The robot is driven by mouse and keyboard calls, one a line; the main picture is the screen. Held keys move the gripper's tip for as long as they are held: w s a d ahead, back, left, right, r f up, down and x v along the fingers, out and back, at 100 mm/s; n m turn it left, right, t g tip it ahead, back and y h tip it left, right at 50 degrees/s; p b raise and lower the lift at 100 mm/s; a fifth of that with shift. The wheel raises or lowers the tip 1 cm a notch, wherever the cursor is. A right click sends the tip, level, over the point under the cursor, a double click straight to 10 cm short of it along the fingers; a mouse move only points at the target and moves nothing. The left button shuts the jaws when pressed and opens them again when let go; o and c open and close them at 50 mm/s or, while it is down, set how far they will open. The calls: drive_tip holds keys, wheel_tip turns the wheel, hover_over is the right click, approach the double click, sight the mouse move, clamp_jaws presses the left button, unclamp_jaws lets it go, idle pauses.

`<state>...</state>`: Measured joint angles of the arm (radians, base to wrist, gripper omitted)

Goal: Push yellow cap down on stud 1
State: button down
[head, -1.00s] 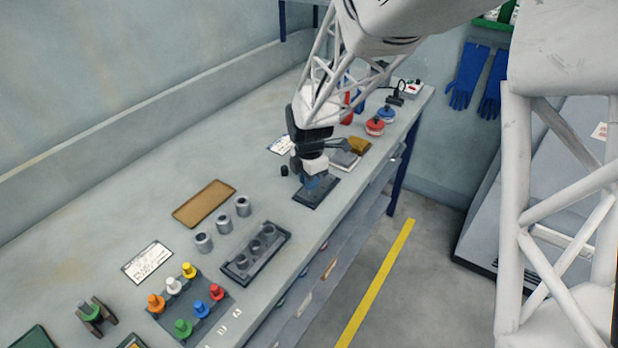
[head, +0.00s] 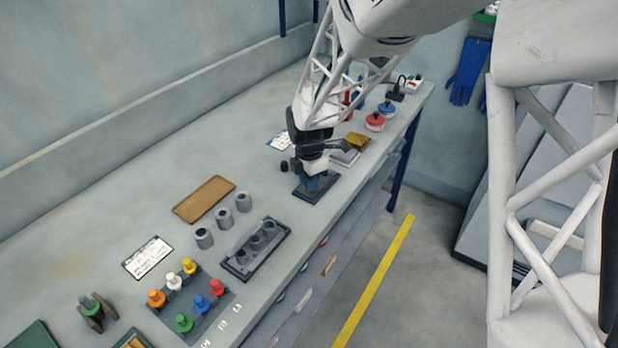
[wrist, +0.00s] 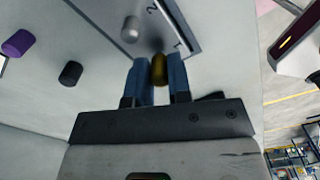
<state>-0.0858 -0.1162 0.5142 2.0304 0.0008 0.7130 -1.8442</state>
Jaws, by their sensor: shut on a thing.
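My gripper (wrist: 158,75) has blue fingers closed on the yellow cap (wrist: 158,68), which looks dark olive in the wrist view. The cap is beside the mark "1" on the stud plate (wrist: 193,32). Stud 1 is not visible, hidden by the cap and fingers, so I cannot tell how far the cap sits on it. A bare grey stud (wrist: 131,29) stands near the mark "2". In the head view my gripper (head: 314,187) is low over the dark stud plate (head: 301,193); the cap is hidden there.
A black cap (wrist: 70,73) and a purple cap (wrist: 18,43) are left of the fingers in the wrist view. A rack of coloured pegs (head: 205,318), grey cylinders (head: 224,218) and a brown tray (head: 204,199) are nearer. The bench's front edge is close on the right.

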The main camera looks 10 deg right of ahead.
drive_tip(key=shift+f, duration=0.45)
drive_tip(key=c, duration=1)
unclamp_jaws()
drive_tip(key=shift+r, duration=0.1)
wheel_tip(320, 180, up, 7)
drive_tip(key=shift+f, duration=0.1)
drive_tip(key=shift+r, duration=0.4)
